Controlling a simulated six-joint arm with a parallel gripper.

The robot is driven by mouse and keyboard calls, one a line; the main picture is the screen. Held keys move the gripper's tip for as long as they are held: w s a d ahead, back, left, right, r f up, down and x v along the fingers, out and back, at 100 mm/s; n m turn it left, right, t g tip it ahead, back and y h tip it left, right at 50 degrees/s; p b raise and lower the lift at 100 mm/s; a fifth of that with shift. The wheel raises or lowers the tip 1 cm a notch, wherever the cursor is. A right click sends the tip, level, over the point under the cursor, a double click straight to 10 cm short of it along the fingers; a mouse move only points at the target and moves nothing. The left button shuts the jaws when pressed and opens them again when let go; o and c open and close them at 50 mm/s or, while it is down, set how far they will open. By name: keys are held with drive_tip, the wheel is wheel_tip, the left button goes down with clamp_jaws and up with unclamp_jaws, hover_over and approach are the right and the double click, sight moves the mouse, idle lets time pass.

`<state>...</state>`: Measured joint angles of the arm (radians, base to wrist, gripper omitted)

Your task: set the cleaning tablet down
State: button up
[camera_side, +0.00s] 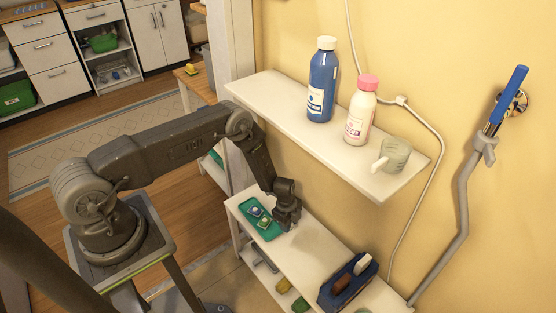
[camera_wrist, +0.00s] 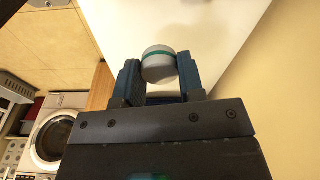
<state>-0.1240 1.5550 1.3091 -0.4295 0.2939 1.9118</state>
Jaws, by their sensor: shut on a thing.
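The cleaning tablet (camera_wrist: 159,66), a round pale grey piece with a green band, sits between the two blue fingers of my gripper (camera_wrist: 159,75) in the wrist view. My gripper is shut on it. In the side view my gripper (camera_side: 288,218) points down over the white lower shelf (camera_side: 318,250), just right of a green tray (camera_side: 272,232). The held tablet is hidden there by the fingers. I cannot tell whether it touches the shelf.
The green tray holds small coloured pieces. A blue caddy (camera_side: 338,290) stands at the shelf's near end, with clear shelf between. Above is a wall shelf (camera_side: 262,102) with a blue bottle (camera_side: 322,82), a pink-capped bottle (camera_side: 361,112) and a cup (camera_side: 394,155).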

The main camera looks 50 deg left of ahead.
hover_over(302, 245)
drive_tip(key=a, duration=0.1)
wheel_tip(302, 245, down, 3)
drive_tip(key=shift+s, duration=0.1)
drive_tip(key=f, duration=0.2)
drive_tip(key=shift+d+f, duration=0.3)
drive_tip(key=shift+f, duration=0.95)
drive_tip(key=shift+w+a+r, duration=0.1)
drive_tip(key=shift+r, duration=0.5)
drive_tip(key=shift+w+a+r, duration=0.1)
drive_tip(key=shift+r, duration=0.5)
drive_tip(key=s+d+r+n+t+y, duration=0.1)
drive_tip(key=r+n, duration=0.3)
drive_tip(key=n, duration=0.6)
drive_tip(key=s+d+r+n+t+y, duration=0.1)
drive_tip(key=s+r+n+t+y, duration=0.1)
drive_tip(key=n, duration=0.8)
drive_tip(key=shift+s+r+t, duration=0.5)
drive_tip(key=shift+s+r, duration=0.1)
drive_tip(key=shift+r, duration=0.25)
drive_tip(key=shift+d, duration=0.1)
